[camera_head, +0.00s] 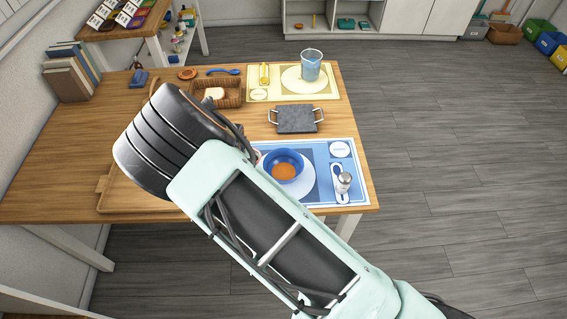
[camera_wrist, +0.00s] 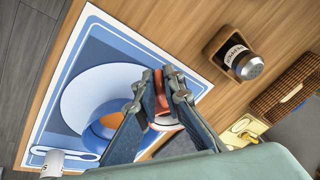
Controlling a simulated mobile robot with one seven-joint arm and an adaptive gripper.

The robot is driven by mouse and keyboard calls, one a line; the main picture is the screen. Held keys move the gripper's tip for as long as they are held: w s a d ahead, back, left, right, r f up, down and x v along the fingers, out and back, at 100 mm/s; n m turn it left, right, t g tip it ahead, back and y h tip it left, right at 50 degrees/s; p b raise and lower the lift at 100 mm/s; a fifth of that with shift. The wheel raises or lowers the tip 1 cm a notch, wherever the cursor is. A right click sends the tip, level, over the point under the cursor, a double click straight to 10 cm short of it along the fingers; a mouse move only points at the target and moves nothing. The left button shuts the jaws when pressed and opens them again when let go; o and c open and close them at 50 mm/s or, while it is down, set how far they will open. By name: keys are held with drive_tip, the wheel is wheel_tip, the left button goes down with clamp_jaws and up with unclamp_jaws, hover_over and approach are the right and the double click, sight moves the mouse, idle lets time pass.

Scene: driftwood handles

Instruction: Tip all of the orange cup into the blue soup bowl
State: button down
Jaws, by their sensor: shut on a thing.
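The blue soup bowl (camera_head: 298,158) stands on a white plate (camera_head: 306,185) on a blue placemat, with orange contents in its bottom. In the wrist view the bowl (camera_wrist: 92,134) is partly behind my fingers, and orange shows inside it. My gripper (camera_wrist: 163,92) is shut on the orange cup (camera_wrist: 153,104), which looks red-orange here. The cup is close beside or over the bowl's rim; its height and exact tilt are hard to tell. The fingers hide much of the cup, and what is inside it is not clear.
A shaker (camera_head: 344,182) stands on the placemat's right side. Behind are a grey slab with handles (camera_head: 296,119), a wicker basket (camera_head: 230,94) and a yellow placemat (camera_head: 320,92) with a blue-tinted glass pitcher (camera_head: 311,66). A dark-labelled jar (camera_wrist: 236,56) is in the wrist view.

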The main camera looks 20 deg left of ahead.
drive_tip(key=d+r+y+b, duration=0.2)
drive_tip(key=w+d+r+y+b, duration=0.1)
drive_tip(key=r, duration=0.1)
drive_tip(key=shift+m+g+y+b, duration=0.3)
drive_tip(key=shift+g+b, duration=0.1)
drive_tip(key=shift+w+d+r+b, duration=0.15)
drive_tip(key=shift+d+b, duration=0.25)
drive_tip(key=shift+b, duration=0.75)
drive_tip(key=shift+b, duration=0.3)
